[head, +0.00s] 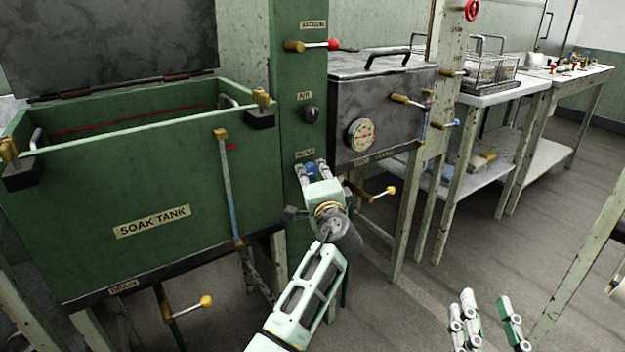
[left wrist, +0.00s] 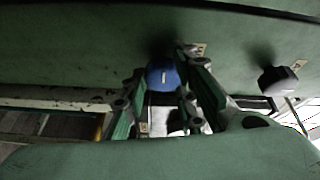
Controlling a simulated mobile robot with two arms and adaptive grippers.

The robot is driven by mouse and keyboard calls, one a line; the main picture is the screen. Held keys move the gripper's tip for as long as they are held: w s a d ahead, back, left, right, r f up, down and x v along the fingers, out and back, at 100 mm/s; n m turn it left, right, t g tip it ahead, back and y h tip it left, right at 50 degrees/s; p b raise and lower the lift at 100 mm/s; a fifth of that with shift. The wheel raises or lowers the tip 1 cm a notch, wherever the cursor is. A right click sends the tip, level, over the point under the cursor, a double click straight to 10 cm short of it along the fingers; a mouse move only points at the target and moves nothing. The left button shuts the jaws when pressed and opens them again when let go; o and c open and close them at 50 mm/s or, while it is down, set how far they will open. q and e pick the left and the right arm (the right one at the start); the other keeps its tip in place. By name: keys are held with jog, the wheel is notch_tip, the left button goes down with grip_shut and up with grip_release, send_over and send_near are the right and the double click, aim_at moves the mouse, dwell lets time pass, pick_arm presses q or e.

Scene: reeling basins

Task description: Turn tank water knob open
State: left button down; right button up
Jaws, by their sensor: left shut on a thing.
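The blue water knob (head: 311,170) sits low on the green post (head: 297,70), right of the green soak tank (head: 90,185). My left gripper (head: 312,170) reaches it from the front and is shut on it. The left wrist view shows the round blue knob (left wrist: 161,78), with a pale mark on its face, between my left fingers (left wrist: 163,92). The fingers and wrist hide part of the knob and of the label above it. My right gripper (head: 486,303) is open and empty at the bottom right, above the floor.
A black air knob (head: 311,114) and a red-tipped vacuum lever (head: 330,45) are higher on the post. A grey metal tank with a gauge (head: 360,134) stands right beside it. Open floor (head: 430,270) lies at the right.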

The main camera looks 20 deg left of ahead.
pick_arm(q)
jog(key=shift+f, duration=0.55)
pick_arm(e)
jog(key=shift+s+r, duration=0.1)
jog(key=shift+r, duration=0.25)
pick_arm(q)
jog(key=c, duration=1.6)
grip_release()
jog(key=shift+o, duration=0.2)
jog(key=shift+r, duration=0.1)
jog(key=shift+r, duration=0.15)
jog(key=v, duration=0.7)
jog(key=shift+s+d, duration=0.15)
jog(key=shift+s, duration=0.05)
